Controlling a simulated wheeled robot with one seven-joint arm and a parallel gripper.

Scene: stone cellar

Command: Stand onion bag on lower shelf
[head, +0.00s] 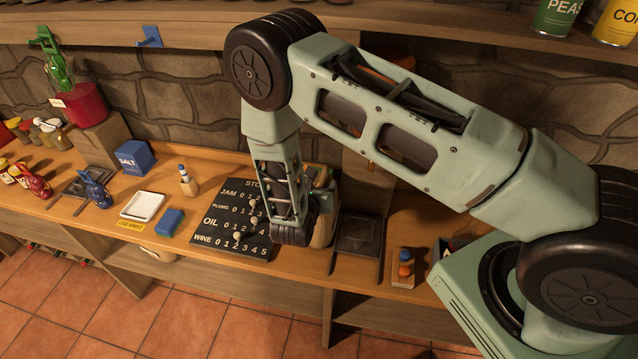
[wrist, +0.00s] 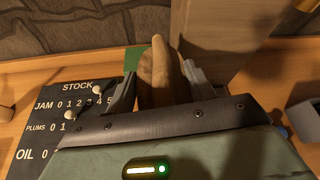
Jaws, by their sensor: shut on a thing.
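My gripper (wrist: 155,85) is shut on a tan, folded-looking bag, which I take to be the onion bag (wrist: 158,62). In the wrist view its rounded top stands up between the two grey fingers. In the head view the bag (head: 324,232) shows beside my wrist, at the front of the counter right of the stock board; my arm hides part of it. I cannot tell if its bottom touches the counter. The lower shelf (head: 205,288) runs below the counter, its boards partly seen from above. No print on the bag is readable.
The stock board (head: 225,222) lies left of the bag. A dark scale-like plate (head: 358,235) lies to its right, and a wooden post (wrist: 215,45) stands close to the gripper. A pale item (head: 158,254) lies on the lower shelf at left. The counter edge overhangs that shelf.

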